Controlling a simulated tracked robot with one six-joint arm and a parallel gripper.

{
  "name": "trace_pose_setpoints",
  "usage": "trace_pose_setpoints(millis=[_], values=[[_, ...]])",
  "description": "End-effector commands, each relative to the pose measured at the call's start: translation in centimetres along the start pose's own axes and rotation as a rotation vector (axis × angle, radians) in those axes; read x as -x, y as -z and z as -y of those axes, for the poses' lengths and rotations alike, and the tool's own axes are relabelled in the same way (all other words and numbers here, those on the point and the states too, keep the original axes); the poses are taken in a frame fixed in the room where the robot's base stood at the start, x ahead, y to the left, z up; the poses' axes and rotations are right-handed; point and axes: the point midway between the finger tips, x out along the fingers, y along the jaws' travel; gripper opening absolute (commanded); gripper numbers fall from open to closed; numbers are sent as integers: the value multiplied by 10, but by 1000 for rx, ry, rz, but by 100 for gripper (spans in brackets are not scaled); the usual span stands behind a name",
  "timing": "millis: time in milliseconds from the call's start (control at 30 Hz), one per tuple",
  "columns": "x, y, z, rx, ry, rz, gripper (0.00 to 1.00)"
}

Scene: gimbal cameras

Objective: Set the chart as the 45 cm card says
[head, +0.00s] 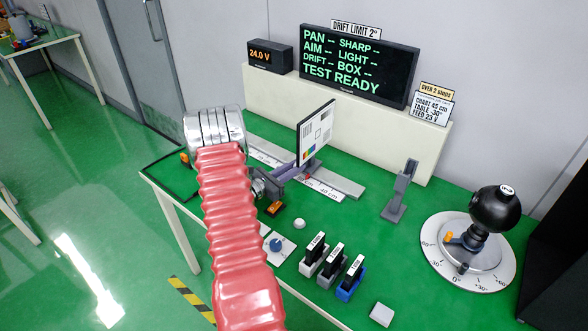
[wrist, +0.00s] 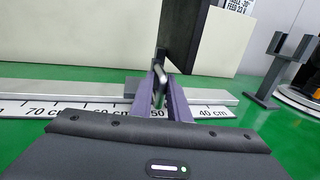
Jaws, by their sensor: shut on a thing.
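The chart (head: 316,132), a white panel with dark marks and colour patches, stands upright on a carriage on the grey rail (head: 340,183). Its dark edge and back show in the wrist view (wrist: 183,35). My gripper (head: 298,170) is shut on the chart's thin metal post, between purple fingers in the wrist view (wrist: 158,88). The scale (wrist: 85,108) reads 70 cm at left and 40 cm at right; the fingers overlap the 50 mark. The exact chart reading is unclear. The white card (head: 432,107) reads chart 45 cm, table -30°, feed 23 V.
The screen (head: 357,64) shows blank results and TEST READY. The supply display (head: 270,56) reads 24.0 V. A black ball-shaped gimbal (head: 495,208) sits on a degree dial at right. A grey stand (head: 400,190) and several labelled blocks (head: 332,260) stand on the green table.

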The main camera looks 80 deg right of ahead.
Motion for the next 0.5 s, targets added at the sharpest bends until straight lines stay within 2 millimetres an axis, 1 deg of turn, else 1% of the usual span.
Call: trace_pose_setpoints(millis=[167, 400, 500], values=[[-2, 0, 11, -1, 4, 0, 0], [-8, 0, 43, 0, 4, -1, 0], [-10, 0, 50, -1, 4, -1, 0]])
